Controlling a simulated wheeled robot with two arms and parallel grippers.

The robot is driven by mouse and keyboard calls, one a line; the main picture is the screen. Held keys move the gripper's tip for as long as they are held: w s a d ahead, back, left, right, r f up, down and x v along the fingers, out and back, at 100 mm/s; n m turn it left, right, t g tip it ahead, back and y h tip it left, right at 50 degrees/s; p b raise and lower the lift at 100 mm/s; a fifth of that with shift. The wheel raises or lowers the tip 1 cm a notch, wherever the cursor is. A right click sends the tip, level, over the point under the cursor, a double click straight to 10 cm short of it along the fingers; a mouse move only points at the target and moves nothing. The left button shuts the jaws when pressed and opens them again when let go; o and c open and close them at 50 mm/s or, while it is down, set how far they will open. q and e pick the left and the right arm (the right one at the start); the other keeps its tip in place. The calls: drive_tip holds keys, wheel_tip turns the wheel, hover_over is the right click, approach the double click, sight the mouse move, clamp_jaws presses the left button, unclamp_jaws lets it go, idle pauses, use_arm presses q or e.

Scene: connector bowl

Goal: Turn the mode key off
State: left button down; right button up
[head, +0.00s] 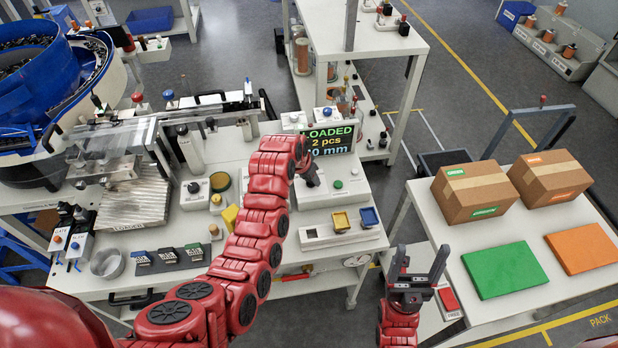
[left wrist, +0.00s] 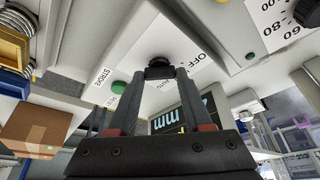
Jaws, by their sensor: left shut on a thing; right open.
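The mode key (left wrist: 158,67) is a small dark knob on a pale panel in the left wrist view. An "OFF" label (left wrist: 203,64) is to its right and an "AUTO" label lies just below, partly behind a finger. My left gripper (left wrist: 157,76) is shut on the mode key. In the head view the left gripper (head: 312,178) is over the control box below the display, and it hides the key. I cannot tell the key's exact angle. My right gripper (head: 414,282) is open and empty, near the front of the right bench.
The display (head: 330,140) reads "LOADED 2 pcs". A green button (head: 338,184) is beside the left gripper. Yellow and blue trays (head: 370,217) stand in front of the box. Cartons (head: 474,192) and green and orange mats (head: 503,270) are on the right bench.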

use_arm(q)
drive_tip(key=shift+f, duration=0.1)
drive_tip(key=shift+c, duration=1.6)
unclamp_jaws()
drive_tip(key=shift+r, duration=0.5)
drive_tip(key=b+v, duration=0.2)
drive_tip(key=v, duration=0.2)
drive_tip(key=shift+f, duration=0.1)
drive_tip(key=p+v, duration=1)
drive_tip(key=v, duration=0.2)
drive_tip(key=shift+s+r, duration=0.2)
drive_tip(key=shift+r, duration=0.1)
